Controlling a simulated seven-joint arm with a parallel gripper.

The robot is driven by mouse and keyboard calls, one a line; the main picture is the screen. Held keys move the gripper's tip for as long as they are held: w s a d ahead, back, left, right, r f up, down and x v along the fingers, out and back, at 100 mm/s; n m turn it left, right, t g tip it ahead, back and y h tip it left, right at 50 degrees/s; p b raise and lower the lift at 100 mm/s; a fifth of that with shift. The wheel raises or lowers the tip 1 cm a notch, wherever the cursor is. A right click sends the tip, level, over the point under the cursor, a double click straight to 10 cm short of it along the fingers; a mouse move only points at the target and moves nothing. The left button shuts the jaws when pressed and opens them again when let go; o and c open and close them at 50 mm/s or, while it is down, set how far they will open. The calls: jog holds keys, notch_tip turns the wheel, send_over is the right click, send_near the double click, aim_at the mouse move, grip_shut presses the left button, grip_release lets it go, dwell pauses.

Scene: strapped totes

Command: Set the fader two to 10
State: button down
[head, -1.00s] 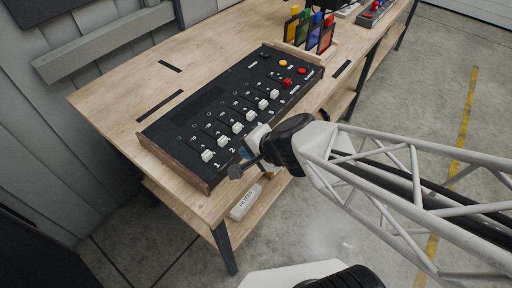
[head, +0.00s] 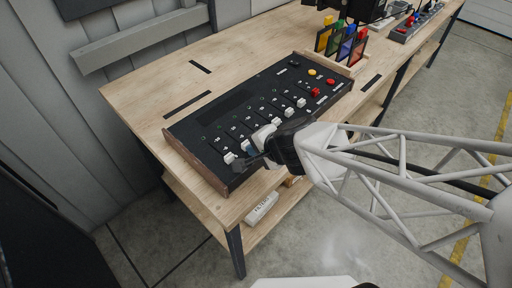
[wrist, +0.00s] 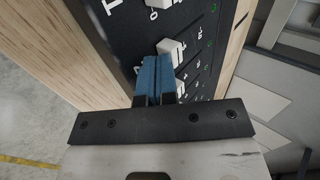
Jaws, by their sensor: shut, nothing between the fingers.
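The black fader console (head: 215,110) lies on the wooden bench, with a row of white fader knobs near its front edge. The knob of fader one (head: 229,158) shows at the left end; my gripper largely hides the knobs beside it. In the wrist view, a white knob, apparently fader two (wrist: 170,47), sits just beyond my fingertips. Whether they touch it I cannot tell. The fader one knob (wrist: 160,3) is at the top edge, and another knob (wrist: 181,87) is partly behind the fingers. My gripper (wrist: 158,72) has its blue fingers together and empty, low over the panel.
Red buttons (head: 315,91) and a yellow button (head: 312,72) are at the console's right end. A rack of coloured cards (head: 342,42) stands behind it. A white labelled box (head: 261,207) lies on the lower shelf.

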aim_at(236, 140)
jog(key=w+a, duration=0.6)
dwell(0.3)
dwell(0.4)
jog(key=shift+s+d+r, duration=0.1)
jog(key=shift+s+d, duration=1.4)
jog(key=v, duration=0.9)
jog(key=shift+s+d+r, duration=0.2)
jog(key=shift+r, duration=0.05)
